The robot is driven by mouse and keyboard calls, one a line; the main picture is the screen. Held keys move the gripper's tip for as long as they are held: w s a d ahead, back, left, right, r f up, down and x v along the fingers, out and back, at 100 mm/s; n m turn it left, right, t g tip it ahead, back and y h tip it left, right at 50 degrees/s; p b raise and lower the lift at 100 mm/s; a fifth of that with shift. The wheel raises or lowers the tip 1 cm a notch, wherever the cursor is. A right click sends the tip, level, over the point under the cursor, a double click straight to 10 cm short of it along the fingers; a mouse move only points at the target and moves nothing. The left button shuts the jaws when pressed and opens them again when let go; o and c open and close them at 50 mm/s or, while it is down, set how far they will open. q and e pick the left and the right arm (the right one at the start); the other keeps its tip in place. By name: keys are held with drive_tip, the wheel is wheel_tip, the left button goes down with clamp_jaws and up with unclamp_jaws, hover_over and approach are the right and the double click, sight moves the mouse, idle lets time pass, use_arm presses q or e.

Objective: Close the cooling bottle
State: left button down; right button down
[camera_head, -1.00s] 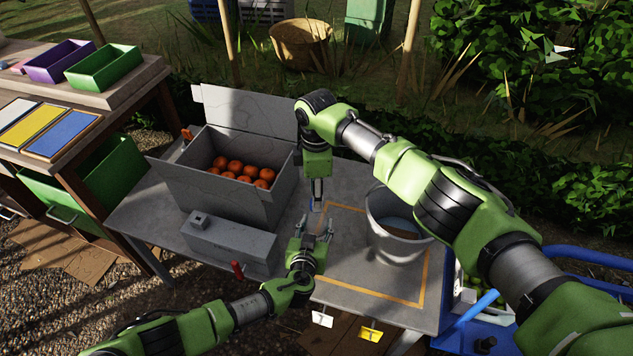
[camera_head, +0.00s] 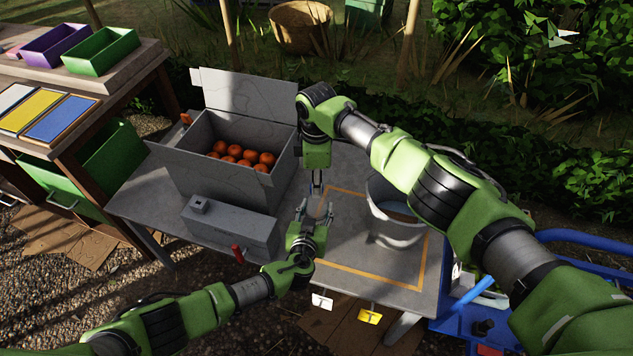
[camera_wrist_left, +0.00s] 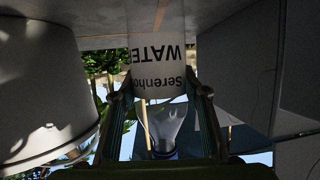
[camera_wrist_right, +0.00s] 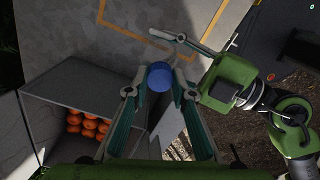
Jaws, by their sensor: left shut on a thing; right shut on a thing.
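A clear water bottle (camera_wrist_left: 160,85) with a white label is held between the fingers of my left gripper (camera_head: 316,210). It appears upside down in the left wrist view, its clear neck towards the bottom edge. My right gripper (camera_head: 317,188) is directly above the left one and shut on a round blue cap (camera_wrist_right: 160,76). The blue also shows at the neck end in the left wrist view (camera_wrist_left: 162,154). I cannot tell whether the cap is seated on the neck. In the head view the grippers mostly hide the bottle.
A grey cooler box (camera_head: 185,178) with its lid raised holds several oranges (camera_head: 240,153). A long grey box (camera_head: 230,229) with a red handle stands in front of it. A grey bucket (camera_head: 398,240) stands on the right of the grey table (camera_head: 350,275).

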drive_tip(key=m, duration=1.1)
drive_tip(key=shift+m, duration=0.3)
drive_tip(key=c, duration=1.7)
unclamp_jaws()
drive_tip(key=shift+r, duration=2.25)
drive_tip(key=shift+c, duration=0.6)
drive_tip(key=shift+r+n, duration=1.6)
drive_tip(key=shift+r, duration=0.15)
